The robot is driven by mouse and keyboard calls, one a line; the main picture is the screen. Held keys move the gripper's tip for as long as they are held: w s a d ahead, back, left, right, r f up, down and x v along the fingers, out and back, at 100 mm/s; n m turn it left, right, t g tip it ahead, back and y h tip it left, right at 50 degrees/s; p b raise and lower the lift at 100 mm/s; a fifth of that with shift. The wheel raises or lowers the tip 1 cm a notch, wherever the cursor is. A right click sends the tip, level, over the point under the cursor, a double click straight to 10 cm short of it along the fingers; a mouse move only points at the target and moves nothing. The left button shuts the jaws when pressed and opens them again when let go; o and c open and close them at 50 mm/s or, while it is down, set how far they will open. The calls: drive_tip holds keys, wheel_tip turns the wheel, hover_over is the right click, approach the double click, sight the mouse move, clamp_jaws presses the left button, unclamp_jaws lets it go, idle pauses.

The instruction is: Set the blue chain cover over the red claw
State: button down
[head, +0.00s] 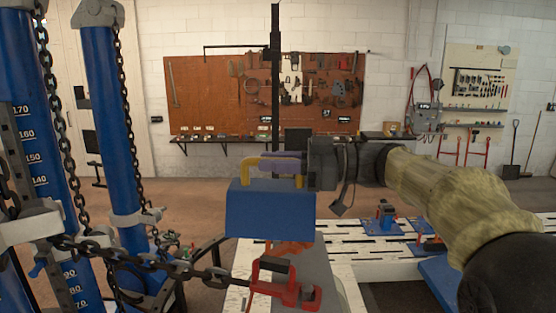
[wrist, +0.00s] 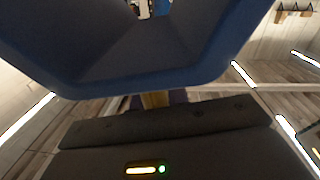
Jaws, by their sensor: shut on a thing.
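The blue chain cover (head: 270,210) is a boxy blue piece with a yellow handle (head: 254,163) on top. My gripper (head: 284,163) is shut on it at the handle and holds it upright in the air. The wrist view shows the cover's large blue surface (wrist: 150,65) close to the camera. The red claw (head: 288,291) is below and slightly right of the cover in the head view, near the bench end. A dark chain (head: 165,262) runs from the left to the claw.
Blue posts (head: 112,120) with hanging chains stand at the left. The white slotted bench (head: 360,250) runs to the right and carries blue and red clamps (head: 384,220). A dark upright pole (head: 275,85) stands behind the cover. A tool board (head: 215,92) hangs on the far wall.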

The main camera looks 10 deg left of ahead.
sight(279, 184)
drive_tip(key=shift+w+d+r+m+p, duration=0.15)
drive_tip(key=shift+w+m+p, duration=0.25)
drive_tip(key=shift+p, duration=0.45)
drive_tip(key=shift+s+f+b, duration=0.25)
drive_tip(key=shift+f+b, duration=0.5)
drive_tip(key=shift+f, duration=0.2)
drive_tip(key=shift+w+f+b, duration=0.25)
drive_tip(key=shift+f+b, duration=0.15)
drive_tip(key=shift+f, duration=0.25)
drive_tip(key=shift+f+b, duration=0.6)
drive_tip(key=shift+f, duration=0.25)
drive_tip(key=shift+f+b, duration=3.65)
drive_tip(key=shift+f, duration=1.8)
